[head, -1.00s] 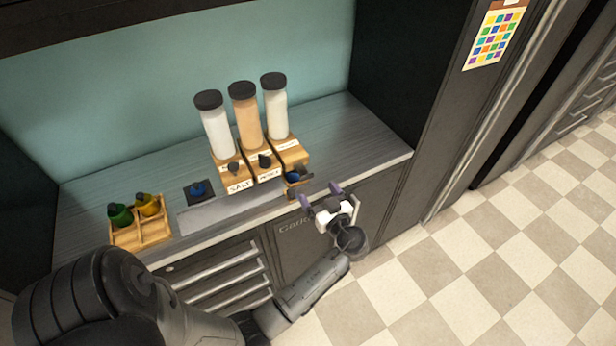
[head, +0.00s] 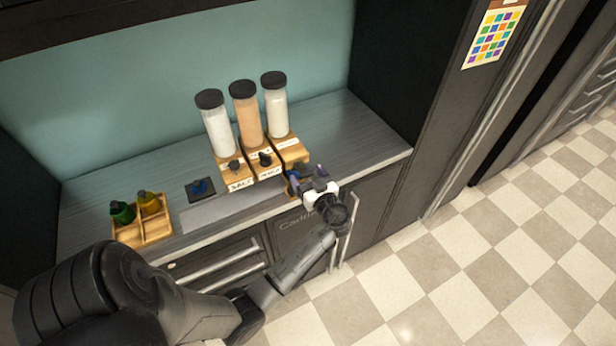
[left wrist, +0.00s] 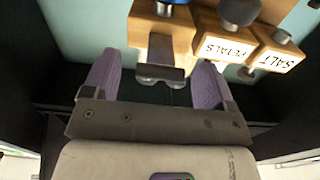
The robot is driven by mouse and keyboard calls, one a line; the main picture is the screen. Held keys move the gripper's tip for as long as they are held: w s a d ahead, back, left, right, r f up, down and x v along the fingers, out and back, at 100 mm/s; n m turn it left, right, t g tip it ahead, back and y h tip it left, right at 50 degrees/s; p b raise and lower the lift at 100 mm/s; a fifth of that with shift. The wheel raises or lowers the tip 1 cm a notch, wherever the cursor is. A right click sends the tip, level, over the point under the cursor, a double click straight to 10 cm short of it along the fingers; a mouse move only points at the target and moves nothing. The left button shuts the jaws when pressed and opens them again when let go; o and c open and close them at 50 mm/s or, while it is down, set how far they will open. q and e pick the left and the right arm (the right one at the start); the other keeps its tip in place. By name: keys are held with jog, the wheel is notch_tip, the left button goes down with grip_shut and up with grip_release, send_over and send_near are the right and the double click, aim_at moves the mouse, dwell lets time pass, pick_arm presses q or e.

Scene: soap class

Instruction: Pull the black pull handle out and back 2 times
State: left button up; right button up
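The black pull handle (left wrist: 160,72) is a dark piece at the front of the right-hand wooden dispenser (left wrist: 165,35) in the left wrist view. In the head view that dispenser (head: 290,150) stands at the right of a row of three, and my gripper partly hides its front. My left gripper (head: 308,178) is at the counter's front edge, just before this dispenser. In the left wrist view my gripper (left wrist: 157,82) is open, with one purple finger on each side of the handle. A gap shows between the handle and each finger. My right gripper is not in view.
Two other dispensers, one labelled SALT (head: 238,172) and one labelled PETALS (left wrist: 228,45), stand close beside it. A wooden tray (head: 158,229) with a green and a yellow bottle sits at the left. The counter right of the dispensers (head: 355,140) is clear.

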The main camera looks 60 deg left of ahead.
aim_at(303, 169)
pick_arm(q)
jog(key=c, duration=1.1)
jog(key=shift+a+f+b, duration=0.2)
jog(key=shift+a+b, duration=0.3)
jog(key=shift+b, duration=0.05)
jog(key=shift+a+b, duration=0.8)
jog(key=shift+a, duration=0.3)
jog(key=shift+a+r, duration=0.1)
jog(key=o, duration=1.3)
jog(key=shift+a+r, duration=0.1)
